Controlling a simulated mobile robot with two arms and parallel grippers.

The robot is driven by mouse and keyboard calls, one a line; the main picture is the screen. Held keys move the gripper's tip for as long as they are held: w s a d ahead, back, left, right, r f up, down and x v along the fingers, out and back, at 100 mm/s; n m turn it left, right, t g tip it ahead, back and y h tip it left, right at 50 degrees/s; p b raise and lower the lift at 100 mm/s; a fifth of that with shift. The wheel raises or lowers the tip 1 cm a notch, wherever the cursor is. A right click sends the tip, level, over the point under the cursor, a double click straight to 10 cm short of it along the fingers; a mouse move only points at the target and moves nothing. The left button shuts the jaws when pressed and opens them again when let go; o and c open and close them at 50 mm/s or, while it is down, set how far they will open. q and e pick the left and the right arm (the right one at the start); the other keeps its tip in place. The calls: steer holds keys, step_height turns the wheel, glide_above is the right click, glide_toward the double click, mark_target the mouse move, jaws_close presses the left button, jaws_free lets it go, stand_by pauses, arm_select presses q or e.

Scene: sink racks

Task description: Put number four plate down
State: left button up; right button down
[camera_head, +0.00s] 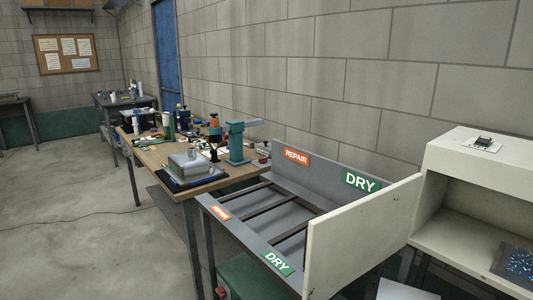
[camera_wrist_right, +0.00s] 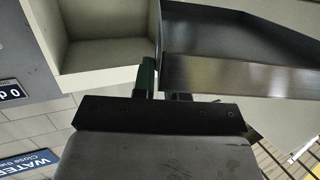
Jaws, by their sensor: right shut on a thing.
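My right gripper (camera_wrist_right: 162,82) shows from behind in the right wrist view, with its dark palm across the bottom. It is shut on what seems to be the plate, but the fingertips are partly hidden. A grey metal strip (camera_wrist_right: 240,76) meets the fingers on their right; I cannot tell whether it belongs to the plate or to the rack. No number four is legible. The grey rack (camera_head: 245,236) with orange REPAIR and green DRY labels stands in the middle of the head view. Its dark bars look empty. Neither gripper shows in the head view.
A beige upright panel (camera_head: 362,236) stands right of the rack, beside a beige booth (camera_head: 480,165). A patterned dark panel (camera_head: 516,265) lies in the booth. A cluttered wooden workbench (camera_head: 150,158) stands left of the rack. The floor at left is open.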

steer(key=s+a+f+n+t+y, duration=0.1)
steer(key=s+a+f+n+y, duration=0.1)
steer(key=a, duration=0.4)
steer(key=s+a+f+n+t+y, duration=0.1)
steer(key=s+a+f+n+y, duration=0.1)
steer(key=a+f+n+y, duration=0.2)
steer(key=a+y, duration=0.1)
steer(key=a, duration=0.2)
steer(key=shift+s+f+y, duration=0.25)
steer(key=shift+y, duration=0.15)
